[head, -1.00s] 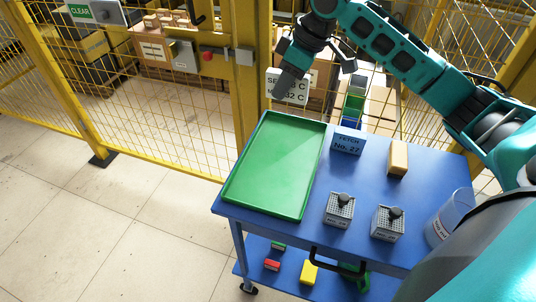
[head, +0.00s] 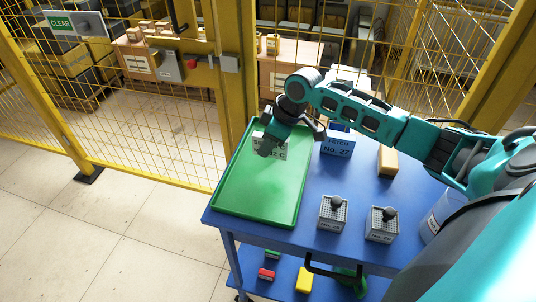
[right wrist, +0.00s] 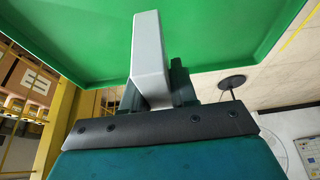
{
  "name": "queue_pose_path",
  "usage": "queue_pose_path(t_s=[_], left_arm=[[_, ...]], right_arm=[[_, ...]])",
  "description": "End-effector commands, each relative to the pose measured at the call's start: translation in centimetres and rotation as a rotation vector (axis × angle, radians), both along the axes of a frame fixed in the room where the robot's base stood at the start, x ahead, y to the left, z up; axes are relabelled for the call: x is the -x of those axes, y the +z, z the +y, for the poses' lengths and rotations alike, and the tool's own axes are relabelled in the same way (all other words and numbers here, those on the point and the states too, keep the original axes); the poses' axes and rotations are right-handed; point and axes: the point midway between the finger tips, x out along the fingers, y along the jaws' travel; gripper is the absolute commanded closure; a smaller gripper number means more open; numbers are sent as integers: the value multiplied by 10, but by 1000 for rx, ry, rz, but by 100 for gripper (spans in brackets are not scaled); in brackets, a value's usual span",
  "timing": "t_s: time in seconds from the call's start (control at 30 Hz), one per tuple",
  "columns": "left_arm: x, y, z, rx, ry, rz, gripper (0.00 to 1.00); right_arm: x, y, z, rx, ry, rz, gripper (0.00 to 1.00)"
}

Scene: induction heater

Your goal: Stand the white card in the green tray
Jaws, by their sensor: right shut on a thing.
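The white card (head: 281,154), with dark printed lettering, is upright or nearly so over the far part of the green tray (head: 250,200). My right gripper (head: 267,147) is shut on it, and a dark finger hides part of its face. In the right wrist view the card (right wrist: 148,48) shows as a pale slab between the fingers, its far end against the green tray surface (right wrist: 80,35). I cannot tell whether it touches the tray floor. The rest of the tray is empty. My left gripper is not in view.
On the blue cart (head: 300,215) right of the tray stand a blue FETCH No. 27 sign (head: 337,147), a tan block (head: 388,161), two grey knobbed blocks (head: 332,213) (head: 382,224) and a clear container (head: 436,222). Yellow mesh fencing (head: 232,85) stands behind.

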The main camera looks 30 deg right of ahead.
Motion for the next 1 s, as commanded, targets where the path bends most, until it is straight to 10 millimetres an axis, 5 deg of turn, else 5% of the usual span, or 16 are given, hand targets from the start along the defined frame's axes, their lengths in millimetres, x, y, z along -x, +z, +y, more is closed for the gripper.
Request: queue_pose_path(t_s=[0.23, 0.63, 0.67, 0.9, 1.0], left_arm=[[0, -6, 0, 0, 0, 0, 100], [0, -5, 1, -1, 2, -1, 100], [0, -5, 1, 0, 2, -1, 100], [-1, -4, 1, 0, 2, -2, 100], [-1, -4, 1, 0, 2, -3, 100]], right_arm=[[1, -36, 0, 0, -1, 3, 100], [0, -42, 0, 0, -1, 1, 100], [1, -43, 0, 1, -1, 2, 72], [1, -42, 0, 1, 0, 2, 49], [0, -42, 0, 1, 0, 2, 47]])
